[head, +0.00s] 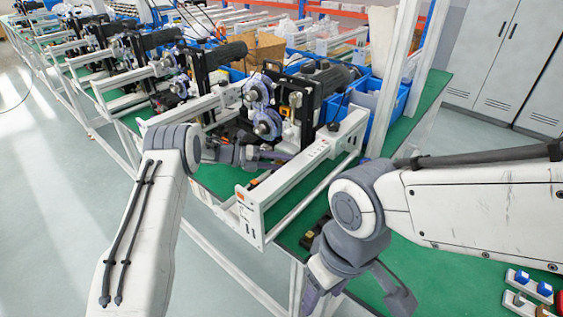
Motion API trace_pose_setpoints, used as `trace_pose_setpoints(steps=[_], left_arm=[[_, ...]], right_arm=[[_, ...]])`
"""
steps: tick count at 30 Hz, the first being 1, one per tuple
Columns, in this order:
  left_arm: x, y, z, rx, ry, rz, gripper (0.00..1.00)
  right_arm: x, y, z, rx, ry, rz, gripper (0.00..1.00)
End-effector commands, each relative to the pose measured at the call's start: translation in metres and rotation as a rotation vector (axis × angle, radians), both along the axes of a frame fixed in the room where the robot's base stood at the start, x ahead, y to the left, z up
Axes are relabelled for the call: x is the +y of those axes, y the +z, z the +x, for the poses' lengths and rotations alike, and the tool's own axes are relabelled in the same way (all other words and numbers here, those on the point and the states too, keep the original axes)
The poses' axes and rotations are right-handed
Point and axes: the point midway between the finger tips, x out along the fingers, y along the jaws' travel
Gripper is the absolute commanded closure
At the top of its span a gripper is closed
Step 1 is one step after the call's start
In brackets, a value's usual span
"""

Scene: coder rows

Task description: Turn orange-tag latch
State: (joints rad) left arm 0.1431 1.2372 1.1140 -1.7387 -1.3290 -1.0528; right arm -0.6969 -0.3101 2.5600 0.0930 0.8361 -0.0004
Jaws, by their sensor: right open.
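A small orange tag (241,194) shows on the near left end of a white machine frame (300,165) on the green bench. I cannot make out a latch shape or how it is turned at this size. My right gripper (357,291) is open, low over the bench in front of the frame and to the right of the tag, with nothing visible between its fingers. My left gripper (262,158) is behind the near left end of the frame, partly hidden by my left arm. Its finger gap is too small to judge.
A coder machine (262,108) with round rollers stands behind the frame, and similar machines recede to the upper left. Blue bins (388,104) stand behind. White blocks with blue and red parts (528,288) lie at the lower right. Bare green bench (455,270) shows beside them.

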Motion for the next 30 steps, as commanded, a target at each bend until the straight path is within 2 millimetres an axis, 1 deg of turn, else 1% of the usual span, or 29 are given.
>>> trace_pose_setpoints(steps=[3,4,5,6,8,9,20,30], left_arm=[[0.000,0.000,0.000,0.000,0.000,0.000,0.41],[0.000,0.000,0.000,0.000,0.000,0.000,0.48],[0.000,0.000,0.000,0.000,0.000,0.000,0.60],[0.000,0.000,0.000,0.000,0.000,0.000,0.75],[0.000,0.000,0.000,0.000,0.000,0.000,0.98],[0.000,0.000,0.000,0.000,0.000,0.000,1.00],[0.000,0.001,0.000,-0.030,-0.001,0.041,1.00],[-0.003,0.003,-0.002,-0.164,-0.001,0.225,1.00]], right_arm=[[0.000,0.000,0.000,0.000,0.000,0.000,0.41],[0.000,0.000,0.000,0.000,0.000,0.000,0.41],[0.000,0.000,0.000,0.000,0.000,0.000,0.41],[0.000,0.000,0.000,0.000,0.000,0.000,0.41],[0.000,0.000,0.000,0.000,0.000,0.000,0.41],[0.000,0.000,0.000,0.000,0.000,0.000,0.41],[0.000,-0.004,0.000,0.000,0.000,0.000,0.41],[0.000,-0.020,0.000,0.000,0.000,0.000,0.41]])
